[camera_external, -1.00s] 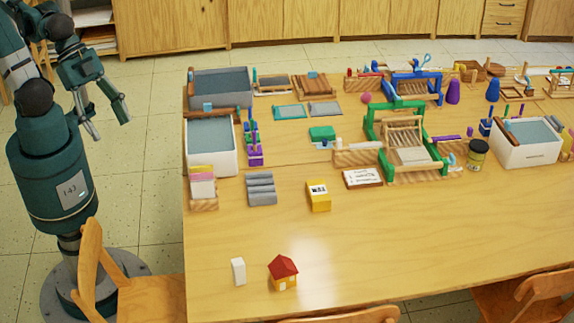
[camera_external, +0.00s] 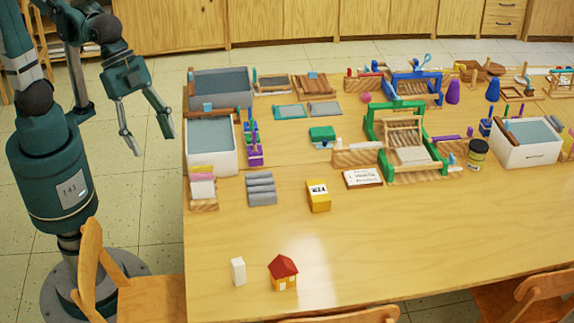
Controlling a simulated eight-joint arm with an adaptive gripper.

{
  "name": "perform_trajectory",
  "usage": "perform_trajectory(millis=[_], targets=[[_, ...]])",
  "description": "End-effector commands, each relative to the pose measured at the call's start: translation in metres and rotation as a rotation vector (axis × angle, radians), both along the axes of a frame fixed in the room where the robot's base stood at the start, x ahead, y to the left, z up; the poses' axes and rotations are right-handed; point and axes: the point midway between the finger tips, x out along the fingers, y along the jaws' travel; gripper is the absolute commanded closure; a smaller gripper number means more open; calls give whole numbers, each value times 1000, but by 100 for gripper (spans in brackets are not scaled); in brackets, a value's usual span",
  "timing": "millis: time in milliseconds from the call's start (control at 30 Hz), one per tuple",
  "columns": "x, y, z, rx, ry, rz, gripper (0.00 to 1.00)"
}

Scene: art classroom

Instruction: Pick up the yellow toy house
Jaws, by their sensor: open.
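The yellow toy house (camera_external: 284,282) with a red roof stands upright near the front left edge of the table. Its front face shows small light window or door marks. My gripper (camera_external: 148,143) is open and empty, with its fingers pointing down. It is off the table's left side, up and to the left of the house, well apart from it.
A white block (camera_external: 238,271) stands just left of the house. A yellow box (camera_external: 318,196), grey rolls (camera_external: 261,188) and a white bin (camera_external: 211,146) lie farther back. Wooden chairs (camera_external: 120,290) stand close to the edges. The front middle of the table (camera_external: 400,240) is clear.

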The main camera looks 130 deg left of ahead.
Motion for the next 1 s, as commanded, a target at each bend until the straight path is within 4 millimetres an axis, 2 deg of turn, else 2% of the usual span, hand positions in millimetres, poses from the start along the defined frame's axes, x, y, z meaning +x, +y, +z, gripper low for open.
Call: perform_trajectory(millis=[33,467,1000], targets=[[10,2,-2,1,4,-6,46],[82,18,-26,9,35,-72,46],[169,42,-79,12,69,-161,46]])
